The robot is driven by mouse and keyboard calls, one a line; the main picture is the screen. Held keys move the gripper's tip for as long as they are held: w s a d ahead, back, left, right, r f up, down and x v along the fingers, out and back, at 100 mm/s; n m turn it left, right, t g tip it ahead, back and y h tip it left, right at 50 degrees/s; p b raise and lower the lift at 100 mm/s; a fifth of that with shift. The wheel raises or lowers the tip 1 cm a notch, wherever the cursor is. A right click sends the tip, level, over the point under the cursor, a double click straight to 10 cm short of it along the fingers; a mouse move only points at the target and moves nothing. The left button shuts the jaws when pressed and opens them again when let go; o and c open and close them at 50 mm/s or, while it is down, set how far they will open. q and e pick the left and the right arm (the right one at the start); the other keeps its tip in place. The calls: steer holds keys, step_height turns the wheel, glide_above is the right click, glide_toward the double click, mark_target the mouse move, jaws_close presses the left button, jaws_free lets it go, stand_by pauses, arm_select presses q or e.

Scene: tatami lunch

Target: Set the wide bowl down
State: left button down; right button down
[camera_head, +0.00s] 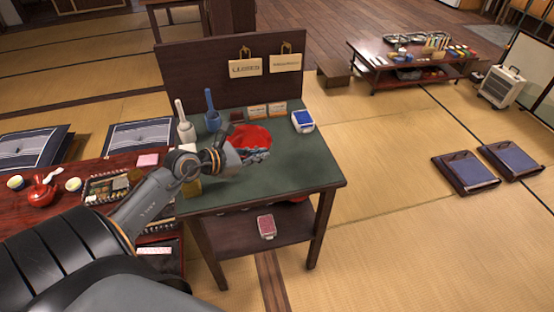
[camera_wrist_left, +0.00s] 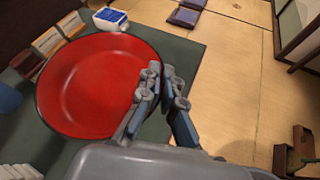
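The wide bowl (camera_head: 252,136) is red and lies level at the middle of the green-topped table (camera_head: 300,173). It fills much of the left wrist view (camera_wrist_left: 88,88), with a dark rim. My left gripper (camera_head: 262,154) is at the bowl's near side, and its fingers partly cover that rim. In the left wrist view the gripper (camera_wrist_left: 162,74) has one finger inside the bowl and one outside, closed on the rim. I cannot tell whether the bowl's underside touches the table. My right gripper is out of view.
A blue-and-white box (camera_head: 303,121) stands right of the bowl, and small cards (camera_head: 267,109) stand behind. A blue pestle-like item (camera_head: 211,112) and a white one (camera_head: 185,124) stand left. The table's front right is bare. A back panel (camera_head: 205,72) rises behind.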

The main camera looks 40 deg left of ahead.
arm_select(q)
steer(key=w+f, duration=0.2)
steer(key=w+d+f, duration=0.1)
steer(key=w+f, duration=0.1)
steer(key=w, duration=0.1)
steer(key=w+d+f, duration=0.1)
steer(key=w+f, duration=0.1)
steer(key=f, duration=0.1)
steer(key=shift+w+d+f, duration=0.1)
steer(key=shift+w, duration=0.25)
steer(key=shift+f, duration=1.6)
steer(key=shift+f, duration=0.1)
steer(key=c, duration=2)
jaws_free()
steer(key=shift+f+b, duration=0.15)
steer(key=shift+b, duration=0.2)
steer(key=o, duration=0.5)
